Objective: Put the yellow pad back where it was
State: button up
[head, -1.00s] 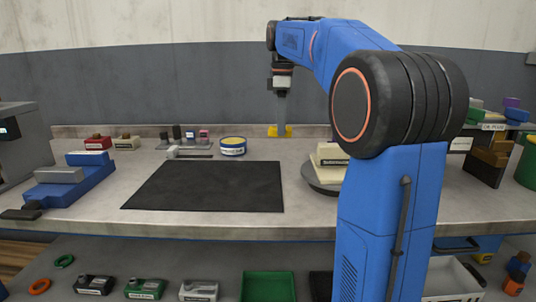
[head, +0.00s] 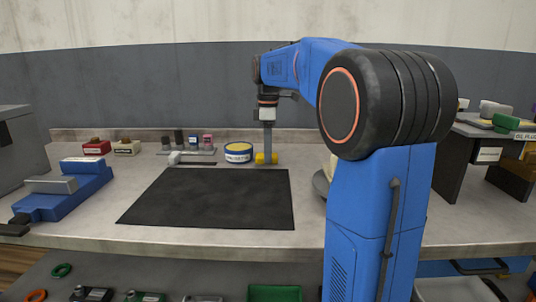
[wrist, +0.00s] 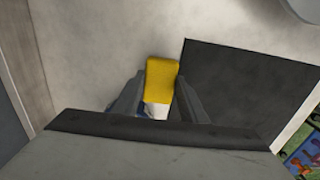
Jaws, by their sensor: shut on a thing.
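The yellow pad (head: 265,158) is a small yellow block near the back of the grey workbench. My gripper (head: 268,150) points down and is shut on it. The pad is just right of the round blue-and-yellow tin and behind the back right corner of the black mat. In the wrist view the yellow pad (wrist: 161,80) sits between my two fingers (wrist: 158,92), beside the corner of the dark mat. I cannot tell whether the pad touches the bench top.
The tin (head: 238,152) stands close to the pad. The black mat (head: 210,198) lies empty on the bench. A rack with small cylinders (head: 190,150) is at the back. A blue vise-like block (head: 65,190) is at the left. My arm hides most of the round turntable (head: 322,182).

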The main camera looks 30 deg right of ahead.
jog(key=shift+f, duration=0.5)
jog(key=shift+f, duration=0.1)
jog(key=o, duration=0.9)
jog(key=shift+o, duration=0.2)
notch_tip(320, 180, up, 12)
